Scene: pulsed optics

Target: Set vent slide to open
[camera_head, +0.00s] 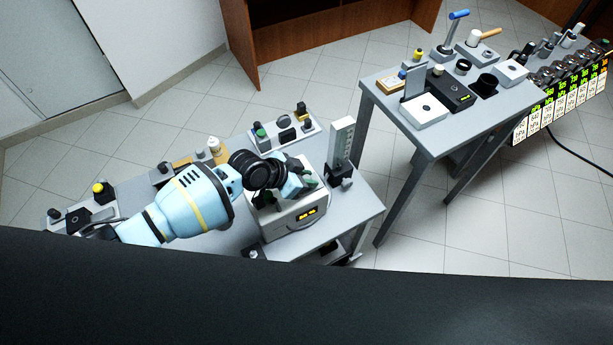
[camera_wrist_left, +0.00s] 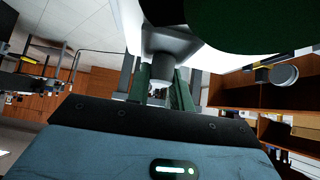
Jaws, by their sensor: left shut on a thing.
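My left gripper (camera_head: 293,186) reaches from the left over a light-grey box (camera_head: 290,222) with a lit yellow display, on the near table. The arm and hand hide much of the box's top. Dark green pieces show beside the fingers. My right gripper is not in view.
A tall white panel (camera_head: 343,138) stands just right of the box. A second grey table (camera_head: 440,136) with several devices stands at the right, with floor between.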

